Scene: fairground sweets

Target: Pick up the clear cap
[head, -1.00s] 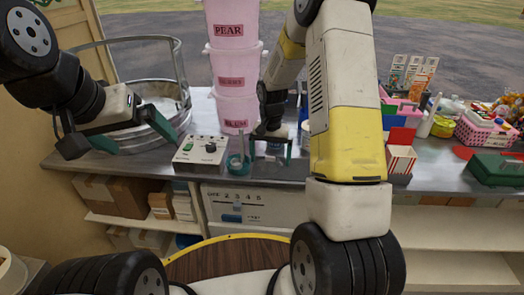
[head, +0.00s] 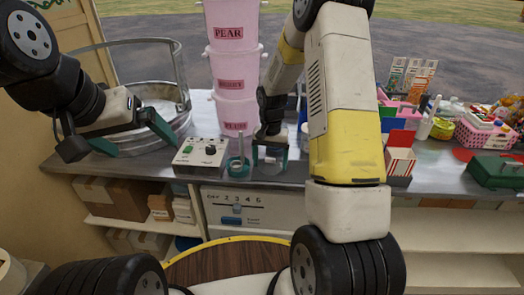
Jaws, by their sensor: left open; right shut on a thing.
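A clear, see-through thing (head: 269,167), which looks like the clear cap, is between the fingers of my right gripper (head: 270,158). That gripper points down at the counter's front part and is shut on it. The cap is small and partly hidden by the fingers, and I cannot tell whether it touches the counter. My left gripper (head: 136,143) is open and empty, at the left in front of the round metal tub.
A white control box (head: 201,150) and a teal ring stand (head: 236,166) are just left of my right gripper. Stacked pink buckets (head: 234,85) stand behind. A striped box (head: 399,160), green case (head: 495,171) and pink basket (head: 487,134) are on the right.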

